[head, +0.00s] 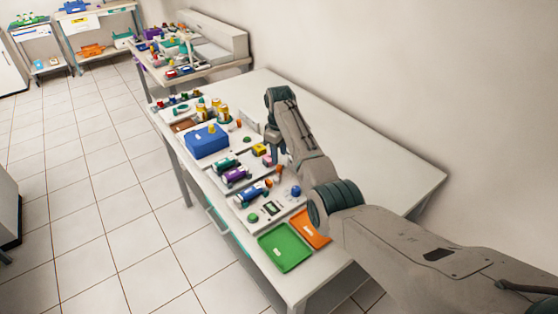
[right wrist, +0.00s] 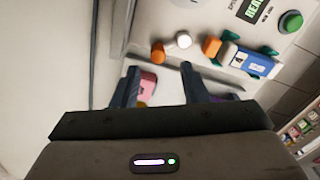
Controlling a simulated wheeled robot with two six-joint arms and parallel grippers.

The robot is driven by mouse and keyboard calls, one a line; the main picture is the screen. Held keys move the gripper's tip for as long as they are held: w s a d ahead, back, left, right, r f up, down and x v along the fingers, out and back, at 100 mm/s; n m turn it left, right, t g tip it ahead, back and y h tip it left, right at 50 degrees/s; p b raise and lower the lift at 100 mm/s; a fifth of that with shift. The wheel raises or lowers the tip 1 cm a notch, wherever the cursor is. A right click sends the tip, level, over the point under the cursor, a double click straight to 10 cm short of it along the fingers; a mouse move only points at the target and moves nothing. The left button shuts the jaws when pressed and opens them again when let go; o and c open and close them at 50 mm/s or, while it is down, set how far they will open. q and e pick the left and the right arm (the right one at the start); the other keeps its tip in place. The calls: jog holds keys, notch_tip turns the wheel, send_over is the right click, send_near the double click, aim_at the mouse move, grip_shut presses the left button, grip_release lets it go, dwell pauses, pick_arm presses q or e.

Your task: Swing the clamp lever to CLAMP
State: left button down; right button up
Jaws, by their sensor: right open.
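My right gripper (head: 276,150) hangs over the right edge of the instrument panels on the long white table. In the right wrist view its two fingers (right wrist: 160,90) are apart, with a pink block (right wrist: 147,82) visible beyond and between them. Past the fingers are an orange knob (right wrist: 157,55), a whitish round knob (right wrist: 183,40) and a cylinder with a blue and white label (right wrist: 255,62) in a green holder. I cannot make out which part is the clamp lever; no CLAMP lettering is readable. My left gripper is in neither view.
A green tray (head: 286,247) and an orange tray (head: 311,229) lie at the near table end. A blue box (head: 206,142), a purple vial (head: 235,176) and a green button (head: 253,218) stand along the left side. The table's right side (head: 350,150) is bare.

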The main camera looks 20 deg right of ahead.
aim_at(280, 166)
jog(key=f, duration=0.3)
jog(key=shift+w+f, duration=0.2)
jog(key=shift+w, duration=0.05)
jog(key=shift+s+f, duration=0.1)
jog(key=shift+f, duration=0.85)
jog(key=c, duration=0.7)
grip_shut()
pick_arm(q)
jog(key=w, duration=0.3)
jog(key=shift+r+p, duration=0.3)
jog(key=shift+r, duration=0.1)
pick_arm(e)
jog(key=shift+d, duration=0.1)
